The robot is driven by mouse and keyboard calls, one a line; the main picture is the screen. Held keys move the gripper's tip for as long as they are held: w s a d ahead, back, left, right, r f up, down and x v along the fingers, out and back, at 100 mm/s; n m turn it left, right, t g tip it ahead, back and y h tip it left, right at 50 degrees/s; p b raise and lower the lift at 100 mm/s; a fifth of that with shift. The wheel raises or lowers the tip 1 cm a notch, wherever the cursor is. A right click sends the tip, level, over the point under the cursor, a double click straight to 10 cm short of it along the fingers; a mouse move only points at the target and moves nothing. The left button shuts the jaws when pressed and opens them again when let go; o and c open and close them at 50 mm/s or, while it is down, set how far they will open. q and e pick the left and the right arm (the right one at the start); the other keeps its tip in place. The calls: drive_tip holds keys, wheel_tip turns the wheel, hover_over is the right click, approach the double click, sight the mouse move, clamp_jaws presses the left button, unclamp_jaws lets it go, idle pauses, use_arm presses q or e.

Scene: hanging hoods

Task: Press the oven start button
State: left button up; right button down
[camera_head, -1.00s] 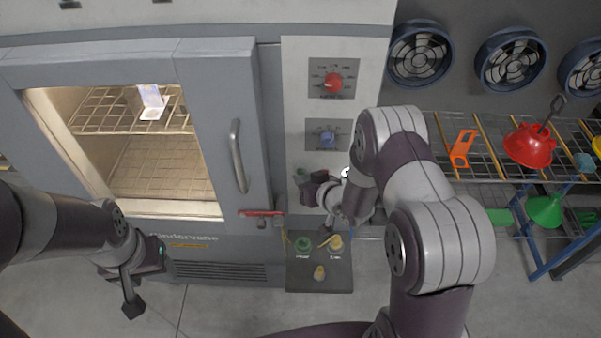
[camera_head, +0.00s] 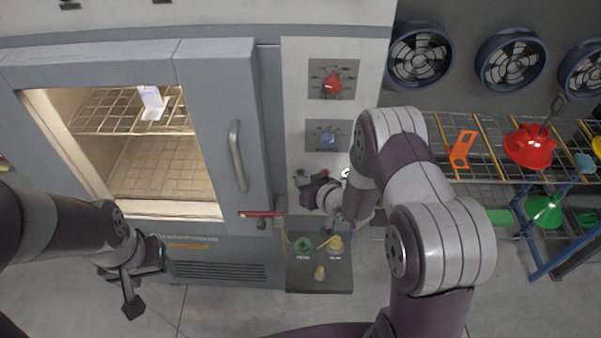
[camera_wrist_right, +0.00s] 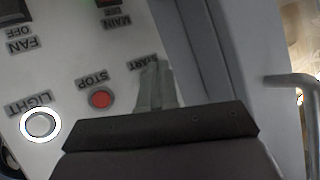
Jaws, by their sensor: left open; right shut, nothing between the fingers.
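The oven (camera_head: 217,120) fills the left of the head view, with a tall control panel (camera_head: 293,80) beside its door. My right gripper (camera_head: 302,184) is shut and empty, at the lower part of this panel. In the right wrist view its closed fingers (camera_wrist_right: 156,80) are in front of the panel beside the upside-down START label (camera_wrist_right: 143,62). The start button is hidden behind the fingers; I cannot tell whether they touch it. The red STOP button (camera_wrist_right: 101,98) is beside them. My left gripper (camera_head: 142,284) is open and empty, low in front of the oven.
A lit white LIGHT button (camera_wrist_right: 40,125) is further along the panel. The door handle (camera_head: 237,157) is left of my right gripper. A lower box with knobs (camera_head: 319,283) juts out below. A wire rack (camera_head: 490,160) with a red funnel (camera_head: 530,146) stands at the right.

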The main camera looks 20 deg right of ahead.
drive_tip(key=shift+s+a, duration=0.1)
drive_tip(key=shift+s, duration=0.2)
drive_tip(key=shift+s, duration=0.1)
drive_tip(key=shift+s+a+p, duration=0.15)
drive_tip(key=shift+s+a, duration=0.1)
drive_tip(key=shift+s, duration=0.5)
drive_tip(key=shift+s+a+p, duration=0.2)
drive_tip(key=shift+s, duration=0.6)
drive_tip(key=shift+s+a+p, duration=0.15)
drive_tip(key=shift+s+a, duration=0.1)
drive_tip(key=shift+s, duration=0.5)
